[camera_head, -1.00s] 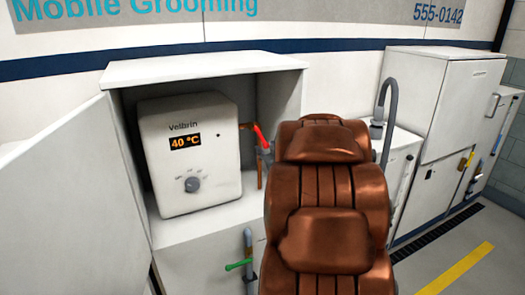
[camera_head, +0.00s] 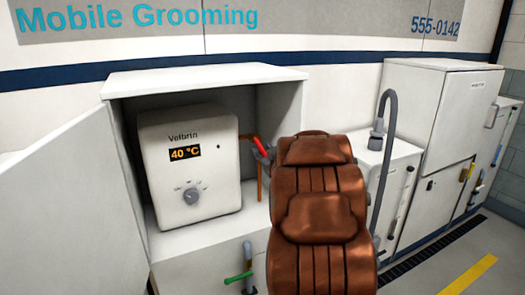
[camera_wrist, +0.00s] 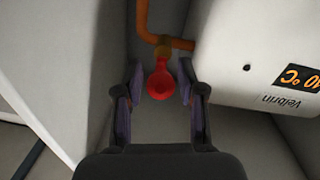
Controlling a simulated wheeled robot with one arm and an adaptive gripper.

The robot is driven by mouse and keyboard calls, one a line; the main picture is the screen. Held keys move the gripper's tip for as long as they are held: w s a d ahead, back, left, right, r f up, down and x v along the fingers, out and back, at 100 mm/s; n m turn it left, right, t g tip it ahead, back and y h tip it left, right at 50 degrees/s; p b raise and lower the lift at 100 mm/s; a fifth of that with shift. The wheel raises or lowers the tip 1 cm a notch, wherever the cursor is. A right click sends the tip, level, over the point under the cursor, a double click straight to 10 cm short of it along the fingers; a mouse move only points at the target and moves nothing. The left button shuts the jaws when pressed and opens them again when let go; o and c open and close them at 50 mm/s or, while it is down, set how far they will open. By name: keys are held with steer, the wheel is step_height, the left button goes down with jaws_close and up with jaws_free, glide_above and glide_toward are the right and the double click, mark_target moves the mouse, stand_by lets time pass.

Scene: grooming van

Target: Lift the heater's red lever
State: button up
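The white heater (camera_head: 188,165), its display reading 40 °C, stands inside an open cabinet. Its red lever (camera_head: 259,146) sits on a copper pipe to the heater's right, slanting in the head view. In the wrist view the lever's rounded red end (camera_wrist: 160,82) lies between the two fingers of my gripper (camera_wrist: 161,82). The fingers are apart, with a narrow gap visible on each side of the lever. In the head view my brown arm hides most of the gripper; only a small dark part shows beside the lever.
The cabinet (camera_head: 205,78) has its door (camera_head: 75,195) swung open at left. The heater body and cabinet walls are close around the lever. A green lever (camera_head: 238,278) is lower down. A grey hose (camera_head: 384,160) and white cabinets (camera_head: 440,130) stand right of my arm.

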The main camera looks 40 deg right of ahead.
steer(key=shift+w+d, duration=0.2)
steer(key=shift+w, duration=0.35)
jaws_close()
stand_by(0.4)
